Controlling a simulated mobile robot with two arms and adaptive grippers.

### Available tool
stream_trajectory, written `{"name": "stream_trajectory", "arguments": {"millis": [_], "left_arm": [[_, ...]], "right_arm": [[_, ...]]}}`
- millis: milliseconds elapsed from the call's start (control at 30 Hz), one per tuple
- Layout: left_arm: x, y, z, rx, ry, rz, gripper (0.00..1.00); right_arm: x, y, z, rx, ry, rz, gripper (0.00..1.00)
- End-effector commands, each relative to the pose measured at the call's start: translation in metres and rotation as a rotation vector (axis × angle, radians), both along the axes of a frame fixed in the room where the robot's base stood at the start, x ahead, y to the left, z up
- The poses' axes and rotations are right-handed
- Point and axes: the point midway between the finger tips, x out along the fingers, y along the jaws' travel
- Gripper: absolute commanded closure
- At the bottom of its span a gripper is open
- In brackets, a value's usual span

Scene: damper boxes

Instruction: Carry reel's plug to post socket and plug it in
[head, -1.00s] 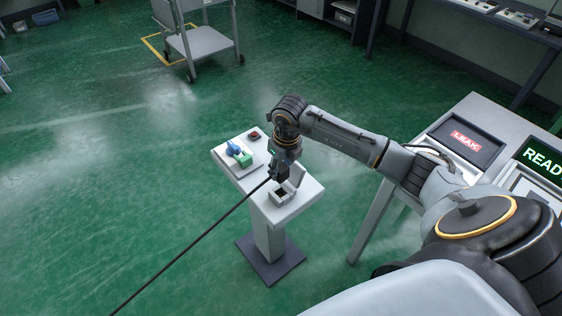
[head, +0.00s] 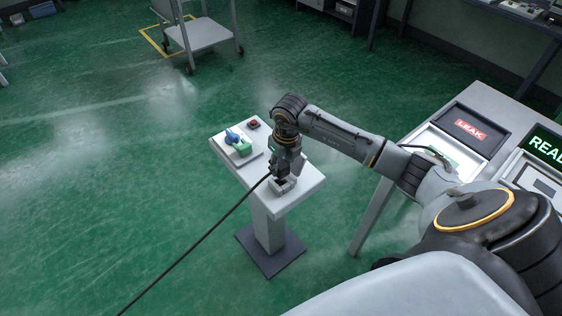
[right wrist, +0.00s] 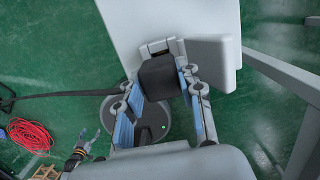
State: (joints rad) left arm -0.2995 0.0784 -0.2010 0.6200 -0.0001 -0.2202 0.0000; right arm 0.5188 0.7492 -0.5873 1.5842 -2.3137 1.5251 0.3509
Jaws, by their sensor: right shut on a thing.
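My right gripper (head: 284,172) is shut on the black plug, with its fingers pointing down at the post's top. In the right wrist view the plug (right wrist: 160,77) sits between the two blue-padded fingers. The light grey post socket (head: 284,188) is a small box on the post top, directly below the gripper. The plug's front meets or is very near the socket; I cannot tell whether it is seated. A grey block, perhaps the socket's lid (right wrist: 214,54), stands beside it. The black cable (head: 200,238) runs to the lower left. My left gripper (right wrist: 84,148) is small in the wrist view, its jaw state unclear.
The post top (head: 309,181) also bears a blue-and-green switch (head: 238,144) and a red button (head: 253,124). A bench with a LEAK display (head: 470,130) stands at the right. A cart (head: 200,35) is behind. Red coiled line (right wrist: 30,143) lies on the floor.

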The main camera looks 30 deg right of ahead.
Motion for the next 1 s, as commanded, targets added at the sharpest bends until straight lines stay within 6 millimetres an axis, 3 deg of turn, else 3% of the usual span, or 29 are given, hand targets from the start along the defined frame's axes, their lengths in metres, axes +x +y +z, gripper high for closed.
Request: {"name": "stream_trajectory", "arguments": {"millis": [133, 267, 1000], "left_arm": [[0.000, 0.000, -0.011, 0.001, 0.000, 0.000, 0.21], [0.000, 0.001, -0.008, 0.001, 0.000, 0.000, 0.21], [0.000, 0.002, -0.023, 0.002, 0.001, 0.001, 0.21]], "right_arm": [[0.000, 0.000, -0.015, 0.000, -0.001, 0.000, 1.00], [0.001, 0.000, -0.011, 0.000, -0.002, 0.001, 1.00], [0.001, 0.000, -0.028, 0.000, -0.002, 0.000, 1.00]]}}
